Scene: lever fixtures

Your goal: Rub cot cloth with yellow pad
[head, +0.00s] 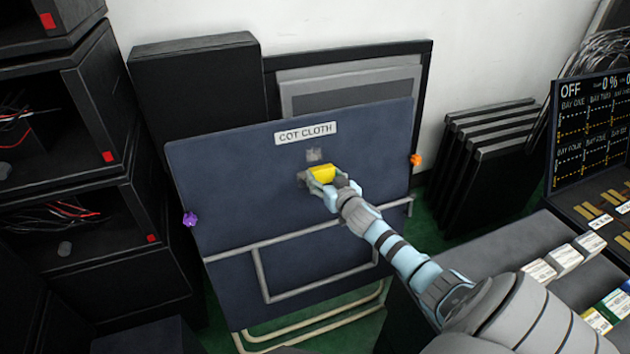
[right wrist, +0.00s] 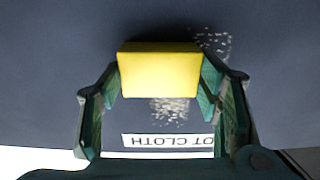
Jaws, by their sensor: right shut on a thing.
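The cot cloth (head: 230,190) is a dark blue upright panel with a white "COT CLOTH" label (head: 306,133). Its surface also fills much of the right wrist view (right wrist: 50,60). My right gripper (head: 323,178) is shut on the yellow pad (head: 322,173), which also shows in the right wrist view (right wrist: 160,72). The pad is at the cloth below the label; I cannot tell whether it touches. Pale speckled patches lie on the cloth beside the pad, one near the label (right wrist: 172,110) and one on the other side (right wrist: 214,42). My left gripper is not in view.
A purple piece (head: 190,219) and an orange piece (head: 416,160) sit at the panel's side edges. Black racks (head: 95,180) stand at left. A grey bench (head: 510,245) with labelled blocks and a display reading "OFF" (head: 590,125) are at right.

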